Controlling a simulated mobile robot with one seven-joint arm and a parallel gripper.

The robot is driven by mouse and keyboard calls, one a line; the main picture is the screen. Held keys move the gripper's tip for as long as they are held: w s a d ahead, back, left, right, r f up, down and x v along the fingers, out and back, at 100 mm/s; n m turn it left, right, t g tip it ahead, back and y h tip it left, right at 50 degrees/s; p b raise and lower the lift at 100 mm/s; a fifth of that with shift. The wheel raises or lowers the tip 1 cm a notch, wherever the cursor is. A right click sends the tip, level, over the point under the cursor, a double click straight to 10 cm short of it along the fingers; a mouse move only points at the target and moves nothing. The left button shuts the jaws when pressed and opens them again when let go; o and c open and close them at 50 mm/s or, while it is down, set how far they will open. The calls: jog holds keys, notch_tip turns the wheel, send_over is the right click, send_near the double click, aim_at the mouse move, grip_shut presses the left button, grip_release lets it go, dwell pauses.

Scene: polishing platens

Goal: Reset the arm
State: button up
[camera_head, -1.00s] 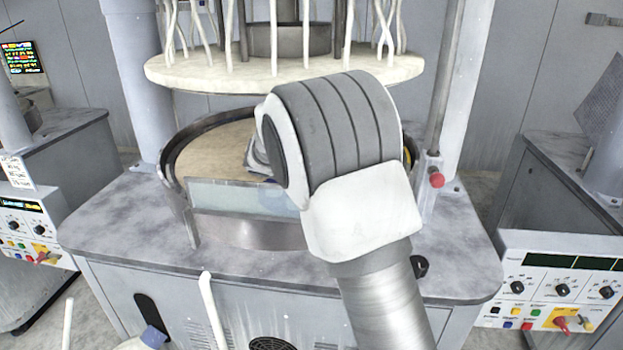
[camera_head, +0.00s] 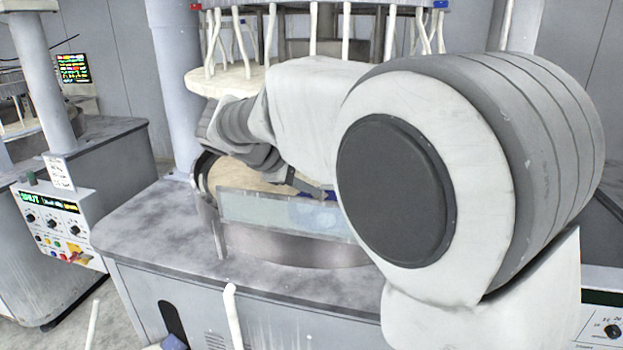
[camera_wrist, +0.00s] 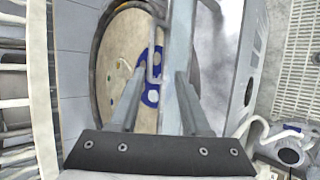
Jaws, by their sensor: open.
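My gripper (camera_wrist: 160,75) is open in the wrist view, its two fingers apart with nothing seen held between them. It is above the round beige platen (camera_wrist: 128,30). A blue disc with pale round holes (camera_wrist: 151,97) lies on the platen, partly hidden behind a finger and a bar-like edge. In the head view my arm reaches over the polishing machine (camera_head: 150,235), and its large joint hides the machine's right side. The platen (camera_head: 225,175) shows behind a clear guard panel (camera_head: 265,211).
A pale upper disc (camera_head: 215,82) with several hanging white tubes is above the platen, close to my arm. A column (camera_head: 175,90) stands at the left. Another machine with a control panel (camera_head: 52,227) is further left, with floor between them.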

jog(key=shift+s+a+r, duration=0.1)
jog(key=s+d+f+m+g+y, duration=0.15)
jog(key=s+d+m+y, duration=0.35)
jog(key=s+d, duration=0.7)
jog(key=s+a+f+m+y, duration=0.1)
jog(key=s+f+m, duration=0.1)
jog(key=s, duration=0.6)
jog(key=s+f+m+y, duration=0.1)
jog(key=s+f+m, duration=0.2)
jog(key=s+m, duration=0.2)
jog(key=s, duration=0.3)
jog(key=shift+s+a+f+y, duration=0.15)
jog(key=shift+s+a+y, duration=0.15)
jog(key=shift+a, duration=0.1)
